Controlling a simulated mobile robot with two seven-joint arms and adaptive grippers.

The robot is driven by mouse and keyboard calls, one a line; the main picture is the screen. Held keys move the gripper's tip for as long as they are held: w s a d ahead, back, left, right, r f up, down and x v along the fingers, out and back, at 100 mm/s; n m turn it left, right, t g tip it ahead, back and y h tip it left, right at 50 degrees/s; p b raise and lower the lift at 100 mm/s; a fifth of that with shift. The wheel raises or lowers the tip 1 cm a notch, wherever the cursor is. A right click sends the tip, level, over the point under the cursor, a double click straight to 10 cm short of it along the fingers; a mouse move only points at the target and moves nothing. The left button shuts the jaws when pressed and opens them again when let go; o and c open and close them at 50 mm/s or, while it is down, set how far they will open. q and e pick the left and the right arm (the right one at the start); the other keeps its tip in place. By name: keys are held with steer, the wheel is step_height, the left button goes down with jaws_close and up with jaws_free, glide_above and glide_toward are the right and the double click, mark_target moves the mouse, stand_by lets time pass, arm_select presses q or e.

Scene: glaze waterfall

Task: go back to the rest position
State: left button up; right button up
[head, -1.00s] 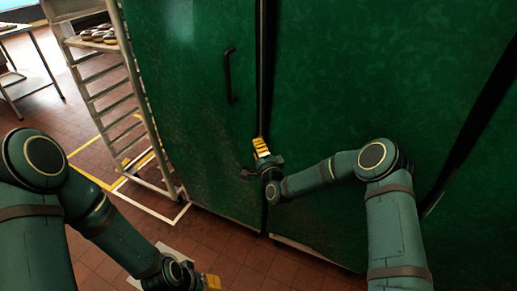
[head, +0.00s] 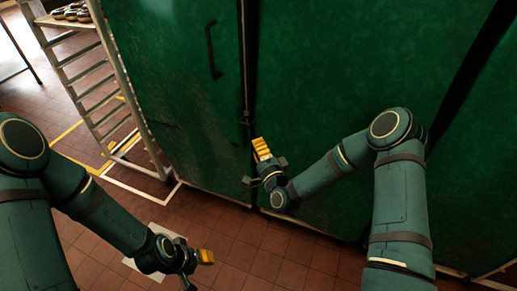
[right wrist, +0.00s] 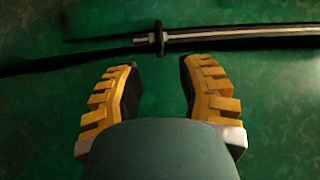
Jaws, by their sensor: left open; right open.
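My right gripper (head: 262,160) is open and empty in front of the green cabinet, close to the dark seam between its doors. In the right wrist view its two yellow-padded fingers (right wrist: 160,95) stand apart, with nothing between them but the green door face. A dark and metal bar (right wrist: 235,34) crosses that view beyond the fingertips. My left gripper (head: 198,266) hangs low at the bottom of the head view, over the tiled floor, with nothing seen in it. Its fingers are partly hidden by its own wrist.
The green cabinet (head: 330,60) fills the back, with a dark handle (head: 212,50) on its left door. Yellow and white lines mark the red tiled floor (head: 240,245), which is open below.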

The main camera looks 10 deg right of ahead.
stand_by(0.4)
steer(key=s+a+f+n+g+y, duration=0.2)
steer(key=s+a+f+n+g, duration=0.2)
steer(key=s+f+n+g, duration=0.35)
steer(key=s+g, duration=0.2)
steer(key=s, duration=0.3)
steer(key=s+f+n+g+h, duration=0.1)
steer(key=s+f+n+g, duration=0.2)
steer(key=s, duration=0.4)
steer(key=s+d+f+n+g+h, duration=0.1)
steer(key=s+f+n+g, duration=0.1)
steer(key=s, duration=0.5)
steer(key=f+g, duration=0.1)
steer(key=g, duration=0.1)
steer(key=shift+s+f+g, duration=0.25)
steer(key=shift+s+g, duration=0.1)
steer(key=shift+s, duration=0.05)
steer(key=shift+n, duration=0.25)
